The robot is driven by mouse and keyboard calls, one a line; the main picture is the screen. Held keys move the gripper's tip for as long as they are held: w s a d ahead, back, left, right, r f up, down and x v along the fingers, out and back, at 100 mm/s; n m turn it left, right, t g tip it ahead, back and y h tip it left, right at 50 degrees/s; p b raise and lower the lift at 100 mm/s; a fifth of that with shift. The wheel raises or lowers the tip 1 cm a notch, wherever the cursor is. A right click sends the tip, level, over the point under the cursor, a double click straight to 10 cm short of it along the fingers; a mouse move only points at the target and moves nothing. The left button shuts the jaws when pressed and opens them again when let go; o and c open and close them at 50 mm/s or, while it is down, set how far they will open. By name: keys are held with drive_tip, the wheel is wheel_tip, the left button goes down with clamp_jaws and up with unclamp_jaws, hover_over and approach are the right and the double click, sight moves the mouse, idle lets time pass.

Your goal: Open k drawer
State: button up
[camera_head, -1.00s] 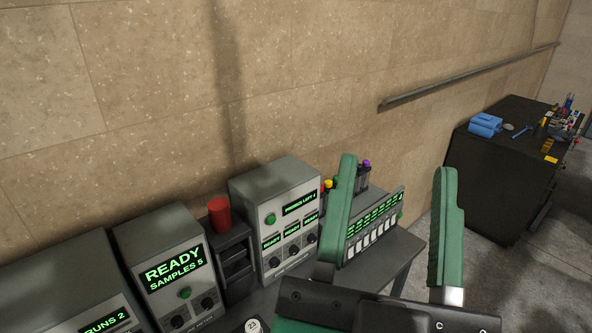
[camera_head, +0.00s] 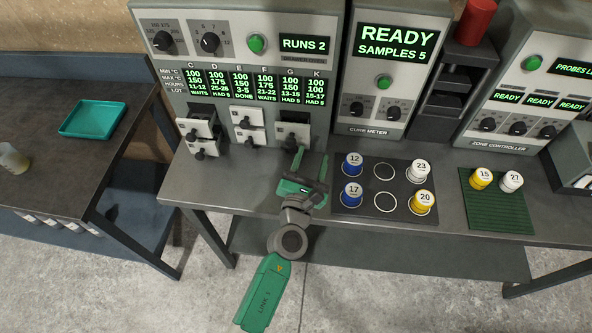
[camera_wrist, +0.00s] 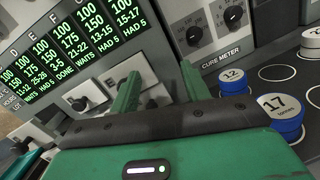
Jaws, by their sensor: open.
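The ageing oven (camera_head: 180,75) has a green display with columns C, D, E, F, G and K, and K is the rightmost. Small white drawer fronts with dark knobs sit below it. The upper right drawer front (camera_head: 293,133) shows just behind my gripper (camera_head: 311,160). In the wrist view, a drawer knob (camera_wrist: 80,103) lies left of the fingers.
Blue, white and yellow sample pots stand on a dark mat (camera_head: 384,172) right of my gripper. The cure meter (camera_head: 385,85) stands right of the oven. A green ribbed mat (camera_head: 495,212) holds two pots. A side table with a teal tray (camera_head: 93,119) is at left.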

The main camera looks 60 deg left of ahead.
sight(293, 150)
drive_tip(key=s+a+f+n+g, duration=0.1)
drive_tip(key=f, duration=0.2)
drive_tip(key=s+f+n+g, duration=0.1)
drive_tip(key=s+f+n, duration=0.1)
drive_tip(key=f, duration=0.1)
drive_tip(key=s+a+f+n+g+y+b, duration=0.1)
drive_tip(key=s+f, duration=0.1)
drive_tip(key=shift+s+a+f+n, duration=0.1)
drive_tip(key=shift+a+f+n, duration=0.25)
drive_tip(key=shift+f+n, duration=0.05)
drive_tip(key=b+x, duration=0.1)
drive_tip(key=x, duration=0.7)
drive_tip(key=shift+d+r+b, duration=0.1)
drive_tip(key=shift+b, duration=0.3)
